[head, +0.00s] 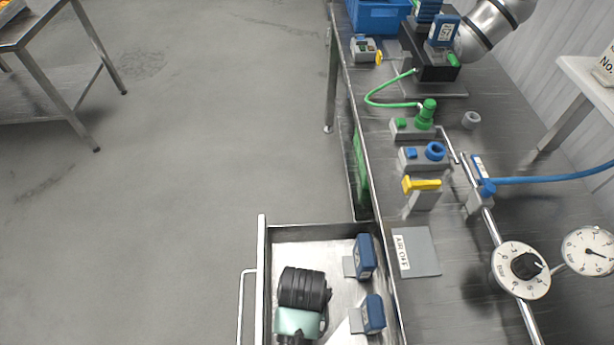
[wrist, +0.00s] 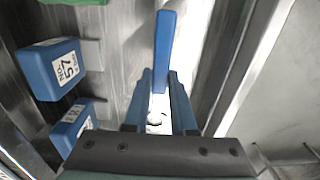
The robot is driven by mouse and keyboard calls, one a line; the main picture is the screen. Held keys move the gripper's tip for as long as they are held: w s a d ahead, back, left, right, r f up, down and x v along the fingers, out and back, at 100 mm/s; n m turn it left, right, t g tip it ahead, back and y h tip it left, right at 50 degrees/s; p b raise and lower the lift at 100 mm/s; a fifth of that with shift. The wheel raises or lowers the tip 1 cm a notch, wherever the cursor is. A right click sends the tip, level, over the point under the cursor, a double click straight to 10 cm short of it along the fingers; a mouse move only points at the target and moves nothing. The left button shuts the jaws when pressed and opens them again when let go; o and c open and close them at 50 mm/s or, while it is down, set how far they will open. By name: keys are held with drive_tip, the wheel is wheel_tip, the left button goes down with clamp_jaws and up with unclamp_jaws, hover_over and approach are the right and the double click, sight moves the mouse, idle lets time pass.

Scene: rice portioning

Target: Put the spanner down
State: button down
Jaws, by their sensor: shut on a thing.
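In the wrist view my gripper (wrist: 160,78) is shut on the spanner (wrist: 164,45), a slim bar with a blue handle that extends out beyond the fingertips. A pale metal part shows between the fingers. In the head view the end of my arm (head: 299,318) is over the open metal drawer (head: 262,275), at its near part; the fingertips and spanner are hidden there. I cannot tell whether the spanner touches the drawer floor.
Two blue labelled blocks on grey bases, one farther (head: 365,256) and one nearer (head: 373,313), stand along the drawer's right side. The bench (head: 450,310) to the right carries a grey plate (head: 415,252), a yellow-handled valve (head: 421,185) and a dial (head: 521,269).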

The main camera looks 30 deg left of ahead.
drive_tip(key=shift+f+b, duration=0.3)
drive_tip(key=shift+f, duration=2.4)
drive_tip(key=shift+f, duration=0.2)
drive_tip(key=c, duration=0.7)
unclamp_jaws()
drive_tip(key=shift+c, duration=0.2)
drive_tip(key=shift+r, duration=0.15)
